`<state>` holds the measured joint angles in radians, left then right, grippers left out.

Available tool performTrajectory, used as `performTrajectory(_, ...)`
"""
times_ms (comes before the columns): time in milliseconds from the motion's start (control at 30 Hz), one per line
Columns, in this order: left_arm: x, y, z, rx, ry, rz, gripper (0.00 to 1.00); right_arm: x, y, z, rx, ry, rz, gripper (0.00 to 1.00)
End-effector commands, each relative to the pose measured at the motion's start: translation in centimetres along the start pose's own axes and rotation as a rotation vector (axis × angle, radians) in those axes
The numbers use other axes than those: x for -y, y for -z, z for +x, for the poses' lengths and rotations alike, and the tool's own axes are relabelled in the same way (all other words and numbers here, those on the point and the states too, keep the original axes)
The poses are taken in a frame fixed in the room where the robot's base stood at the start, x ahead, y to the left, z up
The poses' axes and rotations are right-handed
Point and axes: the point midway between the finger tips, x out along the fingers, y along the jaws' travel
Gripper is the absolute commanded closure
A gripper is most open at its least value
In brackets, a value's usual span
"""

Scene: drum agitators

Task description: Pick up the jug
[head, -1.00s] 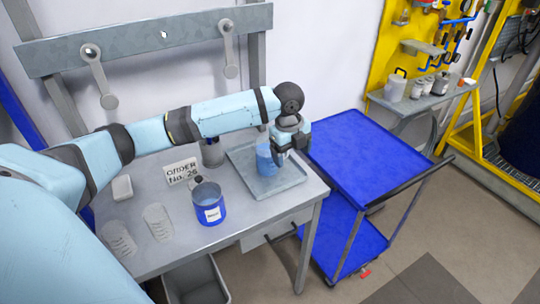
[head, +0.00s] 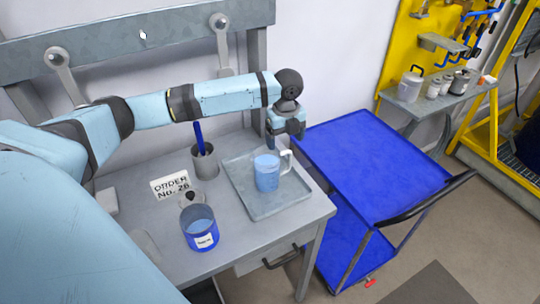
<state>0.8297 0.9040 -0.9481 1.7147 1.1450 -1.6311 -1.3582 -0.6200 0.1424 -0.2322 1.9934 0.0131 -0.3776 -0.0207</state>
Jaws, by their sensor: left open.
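A clear jug (head: 267,173) with blue liquid and a pale handle on its right side stands upright on the grey metal tray (head: 238,193) at the right end of the workbench. My left gripper (head: 285,142) points down just behind and above the jug's handle. It is open and holds nothing, and a gap to the handle shows. Its fingertips are small and partly hidden. My right gripper is not in view.
A blue labelled pot (head: 201,236), an order sign (head: 170,187) and a grey cup (head: 204,164) with a blue stick stand left of the tray. A blue trolley (head: 370,165) with an empty top stands to the right. A white lidded container (head: 410,88) is on the far shelf.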

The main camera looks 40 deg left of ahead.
Motion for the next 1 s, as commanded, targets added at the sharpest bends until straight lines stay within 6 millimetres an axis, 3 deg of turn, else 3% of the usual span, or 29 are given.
performTrajectory(100,0.0,0.0,1.6,0.0,-0.001,-0.001,0.18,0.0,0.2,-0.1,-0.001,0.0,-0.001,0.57)
performTrajectory(333,0.1,0.0,3.3,0.0,-0.001,-0.002,0.18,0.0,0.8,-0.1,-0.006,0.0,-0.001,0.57)
performTrajectory(600,0.2,0.2,7.0,0.001,0.0,-0.001,0.18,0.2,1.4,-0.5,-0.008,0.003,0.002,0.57)
performTrajectory(900,0.2,0.1,7.5,0.002,0.001,-0.001,0.18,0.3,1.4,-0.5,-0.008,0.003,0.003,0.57)
performTrajectory(1000,0.2,0.1,7.5,0.002,0.001,-0.001,0.41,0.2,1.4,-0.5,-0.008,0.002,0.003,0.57)
